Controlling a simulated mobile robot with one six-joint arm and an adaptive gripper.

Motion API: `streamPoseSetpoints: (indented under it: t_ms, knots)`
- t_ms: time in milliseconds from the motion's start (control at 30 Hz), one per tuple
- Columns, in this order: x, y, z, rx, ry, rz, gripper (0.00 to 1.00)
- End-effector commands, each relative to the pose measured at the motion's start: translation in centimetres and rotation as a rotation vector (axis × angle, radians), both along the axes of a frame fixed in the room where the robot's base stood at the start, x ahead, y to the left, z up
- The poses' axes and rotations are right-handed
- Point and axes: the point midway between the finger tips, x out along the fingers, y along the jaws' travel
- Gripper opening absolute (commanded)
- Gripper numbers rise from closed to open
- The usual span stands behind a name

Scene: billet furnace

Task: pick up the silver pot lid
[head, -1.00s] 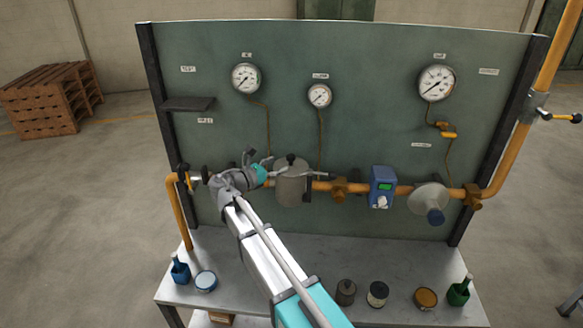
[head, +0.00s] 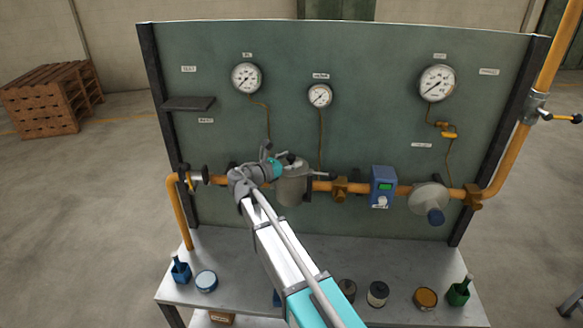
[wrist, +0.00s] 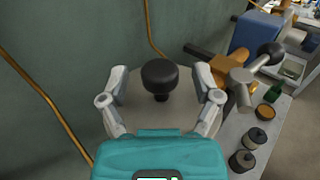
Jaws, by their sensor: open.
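The silver pot lid (wrist: 138,98) is a pale grey disc with a black knob (wrist: 160,76) at its centre, seen from above in the wrist view. It tops the grey cylindrical pot (head: 291,188) on the orange pipe in the head view, where my gripper partly hides the lid. My gripper (wrist: 160,82) is open, with one finger on each side of the knob and gaps between. Whether the fingers touch the lid is unclear.
The green panel (head: 350,130) stands close behind the pot. A valve with a grey handle (wrist: 250,75) is just right of it. A blue meter (head: 382,187) sits farther along the pipe (head: 318,186). Tins and bottles stand on the bench (head: 240,260) below.

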Motion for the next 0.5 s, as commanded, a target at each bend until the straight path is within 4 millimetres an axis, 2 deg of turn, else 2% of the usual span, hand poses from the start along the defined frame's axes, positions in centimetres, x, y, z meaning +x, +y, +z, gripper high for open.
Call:
streamPoseSetpoints:
  t_ms: [167, 500]
  knots:
    - [-0.01, -0.02, 0.0, 0.0, 0.0, -0.001, 0.81]
    - [0.0, -0.06, 0.0, 0.0, 0.0, -0.001, 0.2]
